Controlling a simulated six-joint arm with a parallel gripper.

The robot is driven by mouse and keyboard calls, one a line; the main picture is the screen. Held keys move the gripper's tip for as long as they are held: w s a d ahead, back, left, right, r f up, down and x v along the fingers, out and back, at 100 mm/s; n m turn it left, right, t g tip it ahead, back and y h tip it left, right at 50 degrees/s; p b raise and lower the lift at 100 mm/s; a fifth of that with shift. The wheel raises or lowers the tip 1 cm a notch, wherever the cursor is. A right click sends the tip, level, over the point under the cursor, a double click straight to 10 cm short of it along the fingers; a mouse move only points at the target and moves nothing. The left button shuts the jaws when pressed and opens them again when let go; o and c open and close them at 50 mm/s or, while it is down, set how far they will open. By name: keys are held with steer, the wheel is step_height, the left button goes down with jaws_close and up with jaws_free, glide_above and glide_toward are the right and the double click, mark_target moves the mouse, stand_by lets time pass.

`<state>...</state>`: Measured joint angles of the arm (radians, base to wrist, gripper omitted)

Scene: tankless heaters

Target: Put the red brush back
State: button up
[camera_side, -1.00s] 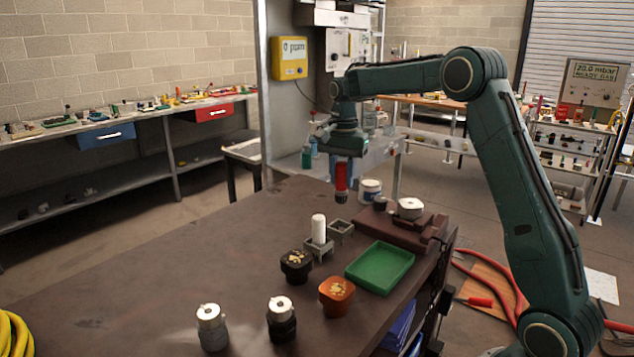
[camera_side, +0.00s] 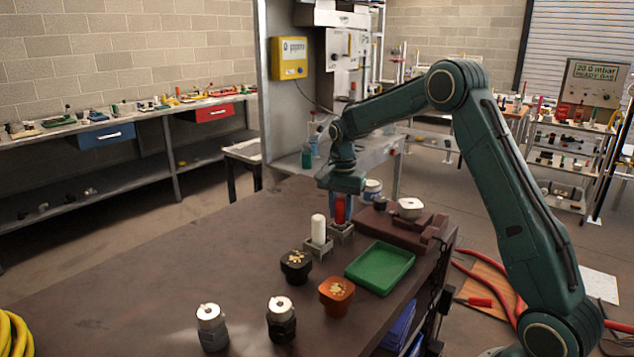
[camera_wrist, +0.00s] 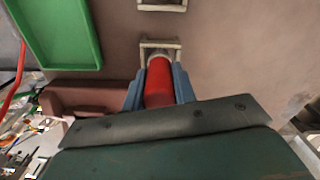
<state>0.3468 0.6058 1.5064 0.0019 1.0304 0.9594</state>
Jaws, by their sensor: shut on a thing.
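The red brush (camera_side: 340,210) is upright under my wrist in the side view. My gripper (camera_side: 340,200) is shut on it. The brush's lower end is at the small grey square holder (camera_side: 342,232); I cannot tell how deep it sits inside. In the wrist view the red brush (camera_wrist: 158,84) lies between the two blue-grey fingers (camera_wrist: 158,90), and its far end meets the holder's frame (camera_wrist: 158,44). A white cylinder (camera_side: 318,229) stands in a similar holder (camera_side: 318,250) beside it, to the left in the side view.
A green tray (camera_side: 380,268) lies right of the holders, near the table edge. A brown block (camera_side: 400,230) with a white-topped piece is behind it. A black knob (camera_side: 296,266) and an orange knob (camera_side: 337,295) stand in front.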

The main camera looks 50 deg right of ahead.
steer(key=shift+f, duration=0.5)
steer(key=shift+f, duration=0.1)
steer(key=o, duration=1)
step_height(320, 180, up, 12)
steer(key=shift+f, duration=0.1)
steer(key=shift+r, duration=0.2)
stand_by(0.3)
